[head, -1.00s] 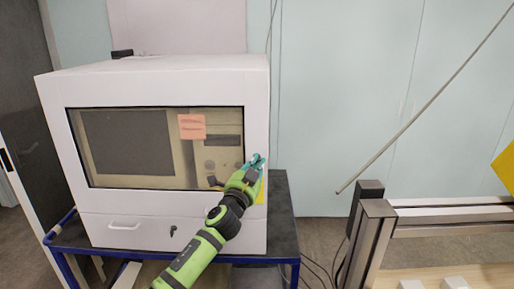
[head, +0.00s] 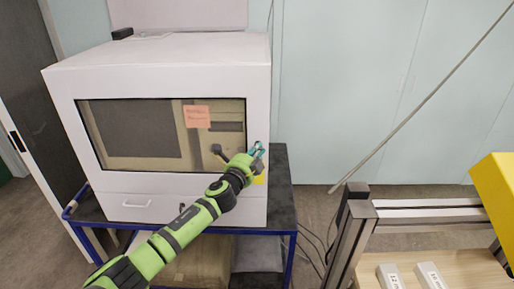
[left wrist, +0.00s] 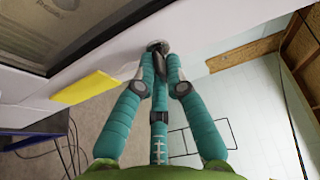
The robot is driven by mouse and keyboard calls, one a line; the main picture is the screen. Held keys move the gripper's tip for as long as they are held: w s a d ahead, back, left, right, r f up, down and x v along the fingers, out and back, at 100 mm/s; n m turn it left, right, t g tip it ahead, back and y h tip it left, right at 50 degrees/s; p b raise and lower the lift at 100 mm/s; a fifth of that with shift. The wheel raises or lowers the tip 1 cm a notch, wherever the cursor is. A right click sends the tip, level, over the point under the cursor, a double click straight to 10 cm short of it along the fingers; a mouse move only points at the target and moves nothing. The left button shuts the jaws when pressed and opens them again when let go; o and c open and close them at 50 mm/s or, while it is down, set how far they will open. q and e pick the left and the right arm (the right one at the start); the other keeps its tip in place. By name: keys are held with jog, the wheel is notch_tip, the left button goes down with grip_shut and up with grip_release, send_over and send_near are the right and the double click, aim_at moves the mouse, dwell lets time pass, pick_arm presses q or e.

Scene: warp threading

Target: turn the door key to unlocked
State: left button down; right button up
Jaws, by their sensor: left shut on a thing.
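A white cabinet (head: 170,72) with a dark-framed window stands ahead. My left gripper (head: 258,150) is at the right edge of its front, beside the window. In the left wrist view, my left gripper (left wrist: 160,62) has its teal fingers closed around a small grey metal piece, which looks like the door key (left wrist: 158,46), against the white panel. Its fingertips hide most of it, so I cannot tell how far it is turned. My right gripper is not in view.
A small dark piece (head: 182,207) shows on the lower front, beside the handle (head: 136,204). A yellow tag (left wrist: 86,87) sits beside my left gripper. The cabinet stands on a blue-framed cart (head: 282,190). A metal frame (head: 350,230) and a thin rod (head: 420,100) are at right.

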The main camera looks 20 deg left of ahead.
pick_arm(q)
jog(key=shift+r, duration=0.15)
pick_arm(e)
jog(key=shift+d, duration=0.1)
pick_arm(q)
jog(key=c, duration=1.6)
grip_release()
jog(key=s+a, duration=0.1)
jog(key=s, duration=1.1)
jog(key=shift+a, duration=0.15)
